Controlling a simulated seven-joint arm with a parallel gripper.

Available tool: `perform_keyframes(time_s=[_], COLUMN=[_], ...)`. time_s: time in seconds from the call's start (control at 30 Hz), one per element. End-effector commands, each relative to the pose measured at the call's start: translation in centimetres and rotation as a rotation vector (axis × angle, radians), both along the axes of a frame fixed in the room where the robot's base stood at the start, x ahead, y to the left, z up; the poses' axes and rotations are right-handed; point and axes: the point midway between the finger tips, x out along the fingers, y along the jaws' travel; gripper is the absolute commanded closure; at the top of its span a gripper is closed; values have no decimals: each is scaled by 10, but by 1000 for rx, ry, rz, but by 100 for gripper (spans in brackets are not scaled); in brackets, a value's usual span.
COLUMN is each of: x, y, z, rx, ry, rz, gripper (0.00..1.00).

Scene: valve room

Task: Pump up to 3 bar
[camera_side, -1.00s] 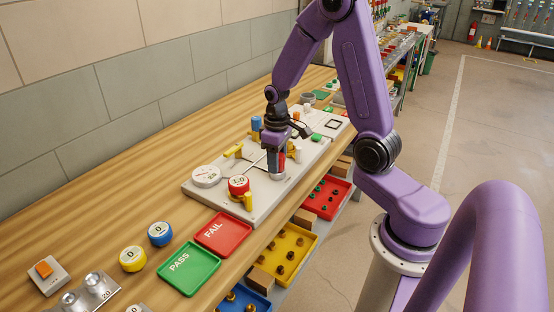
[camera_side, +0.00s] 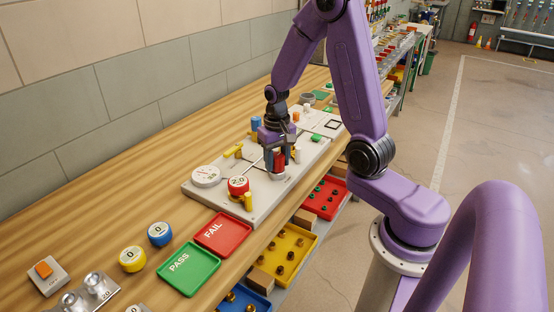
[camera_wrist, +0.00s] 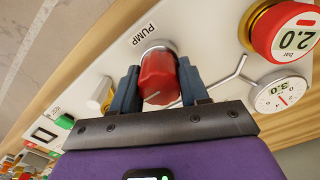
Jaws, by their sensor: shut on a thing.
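A grey-white panel (camera_side: 262,208) lies on the wooden bench. The red pump handle (camera_wrist: 158,78) stands on it by the label PUMP (camera_wrist: 145,33); it also shows in the side view (camera_side: 279,160). My gripper (camera_wrist: 160,84) is shut on this handle, one finger on each side. A red-rimmed digital gauge (camera_wrist: 284,32) reads 2.0 bar; it shows in the side view (camera_side: 238,186). Beside it is a white round dial (camera_wrist: 279,92) with a needle, also in the side view (camera_side: 206,176); its figure looks like 3.0.
Yellow valve handles (camera_side: 234,151) and a blue cylinder (camera_side: 256,123) stand near my gripper. A red FAIL tray (camera_side: 222,233) and green PASS tray (camera_side: 189,268) lie in front of the panel. Yellow (camera_side: 133,258) and blue (camera_side: 160,234) round gauges sit apart on the bench.

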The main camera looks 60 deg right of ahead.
Motion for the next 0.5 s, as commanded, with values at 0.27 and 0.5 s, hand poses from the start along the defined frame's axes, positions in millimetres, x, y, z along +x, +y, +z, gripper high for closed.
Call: perform_keyframes(time_s=[0.27,0.5], x=[2,2], y=[0,0], z=[1,1], rx=[-1,-1], ry=[-6,-6], rz=[-7,-6], gripper=[86,30])
